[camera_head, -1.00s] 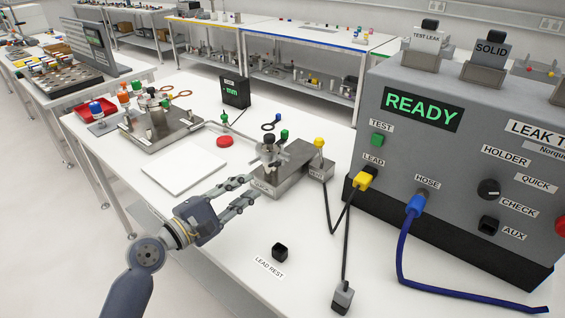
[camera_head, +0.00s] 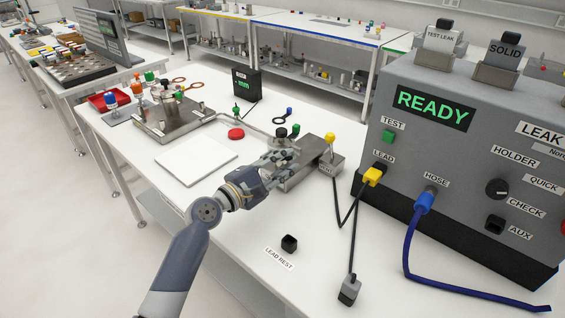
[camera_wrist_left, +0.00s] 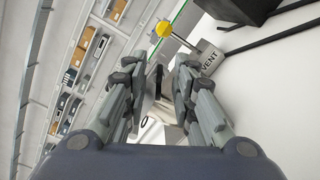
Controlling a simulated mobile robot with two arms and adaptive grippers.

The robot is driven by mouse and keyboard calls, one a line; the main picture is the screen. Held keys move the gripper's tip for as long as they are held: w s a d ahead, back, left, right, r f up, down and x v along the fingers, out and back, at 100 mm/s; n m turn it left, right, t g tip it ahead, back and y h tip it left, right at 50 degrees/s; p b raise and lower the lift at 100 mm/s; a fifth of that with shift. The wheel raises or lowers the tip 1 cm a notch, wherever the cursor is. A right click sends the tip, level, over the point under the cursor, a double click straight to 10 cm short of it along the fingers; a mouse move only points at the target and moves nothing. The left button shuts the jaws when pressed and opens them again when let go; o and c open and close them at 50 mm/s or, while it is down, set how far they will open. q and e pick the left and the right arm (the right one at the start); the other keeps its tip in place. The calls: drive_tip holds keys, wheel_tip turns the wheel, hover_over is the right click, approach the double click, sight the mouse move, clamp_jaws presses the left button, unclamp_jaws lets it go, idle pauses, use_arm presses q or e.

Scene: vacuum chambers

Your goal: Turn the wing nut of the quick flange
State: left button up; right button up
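My left gripper (camera_head: 284,158) reaches over the near left end of the grey metal block (camera_head: 302,174) on the white table, where the quick flange stands. In the left wrist view, the two fingers of the gripper (camera_wrist_left: 156,75) are apart, with dark and pale parts seen in the gap. I cannot make out the wing nut, or whether a finger touches it. My right gripper is in neither view.
A yellow-topped VENT lever (camera_head: 330,139) stands right of the flange; it also shows in the wrist view (camera_wrist_left: 164,29). The leak tester (camera_head: 465,160) with yellow lead and blue hose fills the right. A white plate (camera_head: 197,161) lies left. The front table is mostly clear.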

use_arm(q)
clamp_jaws()
drive_tip(key=shift+s+f+m+b, duration=0.1)
drive_tip(key=shift+f+m+b, duration=0.1)
drive_tip(key=shift+m+b, duration=1.2)
drive_tip(key=shift+f+m+b, duration=0.2)
drive_tip(key=shift+m+b, duration=0.4)
drive_tip(key=shift+m, duration=1.5)
unclamp_jaws()
